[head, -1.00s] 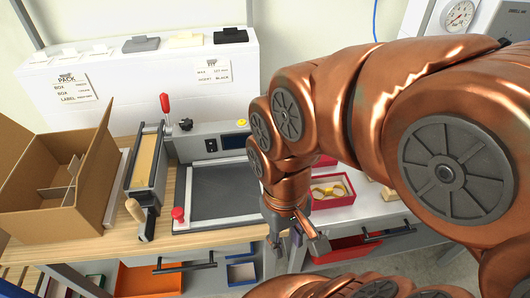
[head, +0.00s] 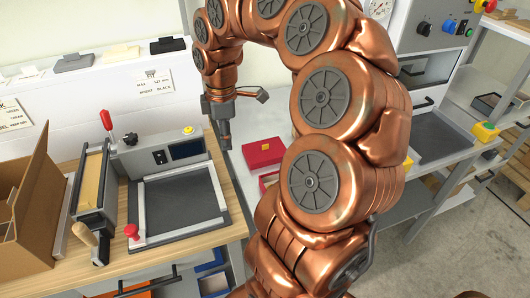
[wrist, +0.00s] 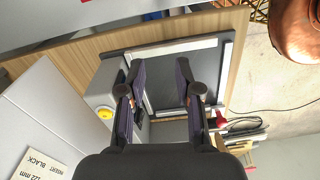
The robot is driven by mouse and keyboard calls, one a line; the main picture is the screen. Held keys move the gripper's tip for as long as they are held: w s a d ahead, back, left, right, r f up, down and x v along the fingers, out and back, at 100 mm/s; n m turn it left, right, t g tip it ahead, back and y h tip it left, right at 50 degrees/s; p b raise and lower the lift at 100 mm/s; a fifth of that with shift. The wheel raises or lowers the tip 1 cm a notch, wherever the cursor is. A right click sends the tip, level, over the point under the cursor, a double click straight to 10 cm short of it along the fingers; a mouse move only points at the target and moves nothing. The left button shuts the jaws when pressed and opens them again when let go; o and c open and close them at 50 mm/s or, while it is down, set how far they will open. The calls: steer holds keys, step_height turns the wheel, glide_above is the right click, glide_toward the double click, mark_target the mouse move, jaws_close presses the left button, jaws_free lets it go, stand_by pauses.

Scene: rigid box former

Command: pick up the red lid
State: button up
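The red lid (head: 262,152), with a small yellow patch on top, lies on the white surface to the right of the wooden bench in the head view. A red box (head: 268,182) sits just in front of it, partly hidden by my arm. My gripper (head: 243,118) is above and left of the lid, clear of it, with its fingers spread. In the wrist view my gripper (wrist: 161,90) is open with nothing between the fingers. The lid cannot be made out clearly in that view.
A box former with a dark plate (head: 178,205), a red knob (head: 131,231) and a red-topped lever (head: 107,120) stands on the wooden bench. An open cardboard box (head: 35,215) is at left. Shelving with a yellow-cornered station (head: 485,131) is at right.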

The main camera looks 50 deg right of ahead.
steer(key=n, duration=0.2)
glide_toward(265, 143)
steer(key=a, duration=0.1)
steer(key=s+a, duration=0.1)
steer(key=a, duration=0.1)
steer(key=shift+s+r, duration=0.3)
steer(key=shift+r, duration=0.05)
steer(key=shift+s+d+f, duration=0.1)
steer(key=shift+d+f, duration=0.1)
steer(key=shift+f, duration=0.35)
steer(key=shift+s+d+f+p, duration=0.1)
steer(key=shift+f+p, duration=0.4)
steer(key=shift+f, duration=1.2)
steer(key=shift+s+f+p, duration=0.1)
steer(key=shift+f+p, duration=0.4)
steer(key=shift+f, duration=1.2)
jaws_close()
